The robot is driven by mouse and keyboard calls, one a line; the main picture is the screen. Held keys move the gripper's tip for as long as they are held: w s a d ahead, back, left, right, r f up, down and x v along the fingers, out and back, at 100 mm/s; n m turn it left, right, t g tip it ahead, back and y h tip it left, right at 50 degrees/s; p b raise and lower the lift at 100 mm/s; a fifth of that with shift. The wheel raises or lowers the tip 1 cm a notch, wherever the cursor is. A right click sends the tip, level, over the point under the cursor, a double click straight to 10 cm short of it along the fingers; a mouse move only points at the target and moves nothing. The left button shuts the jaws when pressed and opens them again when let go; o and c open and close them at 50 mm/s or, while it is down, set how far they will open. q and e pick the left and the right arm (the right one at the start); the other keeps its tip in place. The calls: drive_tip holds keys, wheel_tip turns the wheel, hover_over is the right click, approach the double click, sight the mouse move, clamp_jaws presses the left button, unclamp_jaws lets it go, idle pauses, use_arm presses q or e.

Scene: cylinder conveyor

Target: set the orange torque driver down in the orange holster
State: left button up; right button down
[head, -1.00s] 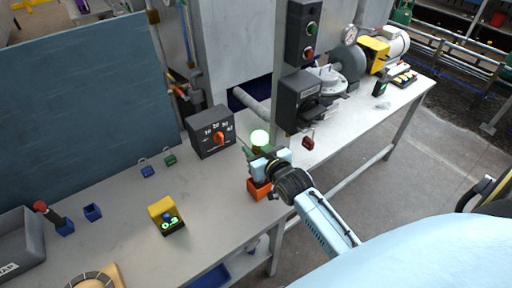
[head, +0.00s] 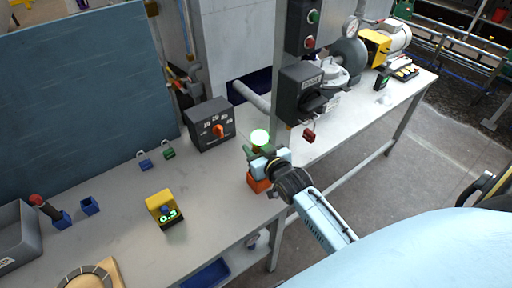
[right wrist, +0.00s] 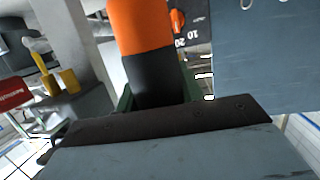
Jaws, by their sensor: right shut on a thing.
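The orange torque driver (right wrist: 142,30) fills the upper middle of the right wrist view, orange above and black below. My right gripper (right wrist: 158,100) is shut on its black part, with green finger parts showing on both sides. In the head view my right gripper (head: 262,157) is over the orange holster (head: 258,183), an orange block on the bench near its front edge. The gripper hides the holster's top, so I cannot tell whether the driver is inside it. The driver is not clear in the head view. My left gripper is not in view.
A dial box (head: 210,126) and a post with a switch box (head: 302,92) stand close by. A yellow device (head: 161,207) and blue holster (head: 90,206) are left. The bench between is clear.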

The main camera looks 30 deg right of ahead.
wheel_tip(320, 180, down, 3)
drive_tip(key=shift+b, duration=0.9)
drive_tip(key=c, duration=0.8)
unclamp_jaws()
